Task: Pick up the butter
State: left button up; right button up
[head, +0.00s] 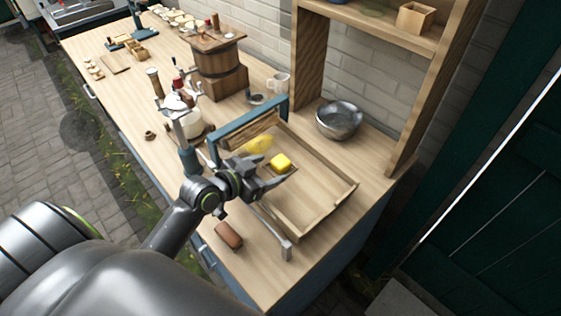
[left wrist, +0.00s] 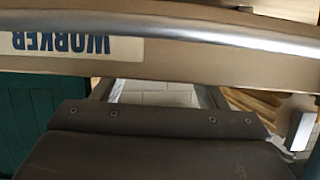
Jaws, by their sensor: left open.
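The butter (head: 281,161) is a small yellow block on a small board inside a shallow wooden tray (head: 322,218). A second, flatter yellow patch (head: 259,145) shows further back in the same tray. My left gripper (head: 272,185) is open and empty over the tray's near left side, just in front of the butter and apart from it. The left wrist view does not show the butter. It shows a wooden bar with an upside-down WORKER label (left wrist: 65,43), a metal tube and a dark plate close up. My right gripper is not in view.
A blue-framed wooden roller (head: 250,130) spans the tray's back left. A metal bowl (head: 339,119) stands behind the tray, below a wooden shelf (head: 440,70). A brown block (head: 229,235) lies on the near counter. A barrel churn (head: 220,68) and jars stand further back.

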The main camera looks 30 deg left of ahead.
pick_arm(q)
jog(key=x, duration=0.2)
jog(key=r+p+x, duration=0.1)
jog(key=x, duration=0.1)
jog(key=shift+w+f, duration=0.1)
jog(key=shift+w, duration=0.15)
jog(key=shift+w+f, duration=0.2)
jog(key=shift+w, duration=0.1)
jog(key=c, duration=1.1)
jog(key=shift+o, duration=0.2)
notch_tip(320, 180, up, 10)
jog(key=s+d+r+m+g+h+b, duration=0.1)
jog(key=s+d, duration=0.2)
jog(key=s, duration=0.3)
jog(key=s+d+r+m+h+b, duration=0.1)
jog(key=s+d, duration=0.2)
jog(key=s, duration=0.2)
jog(key=n+t+y+p, duration=0.1)
jog(key=n+y+p, duration=0.1)
send_over(277, 163)
jog(key=shift+w+d+f, duration=0.1)
jog(key=shift+w+f, duration=0.1)
jog(key=shift+f, duration=0.25)
jog(key=shift+w+f, duration=0.15)
jog(key=shift+f, duration=0.35)
